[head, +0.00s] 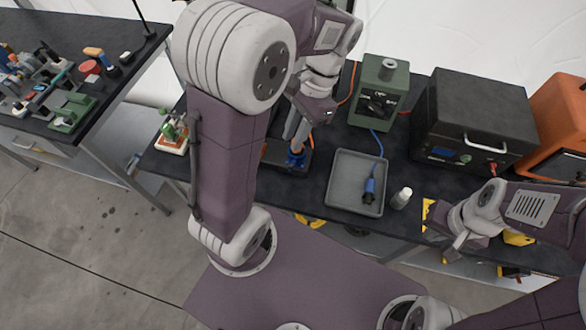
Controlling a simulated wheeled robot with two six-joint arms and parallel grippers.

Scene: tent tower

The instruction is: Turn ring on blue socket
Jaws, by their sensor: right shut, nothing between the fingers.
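The blue socket (296,159) stands at the right part of a dark base on the table, and its ring is too small to make out. My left gripper (298,138) points down just above the blue socket. Its fingertips are close to the top of the socket, and I cannot tell whether they touch it or how far apart they are. A blue plug (369,190) on a blue cable lies in the grey tray (343,207). My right gripper (452,250) is shut and empty near the table's front edge, right of the tray.
A green box (381,92) stands behind the tray. A black case (480,115) and an orange case (560,128) stand at the right. A white bottle (401,198) is beside the tray. My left arm hides part of the table. Another table (115,95) with tools is at the left.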

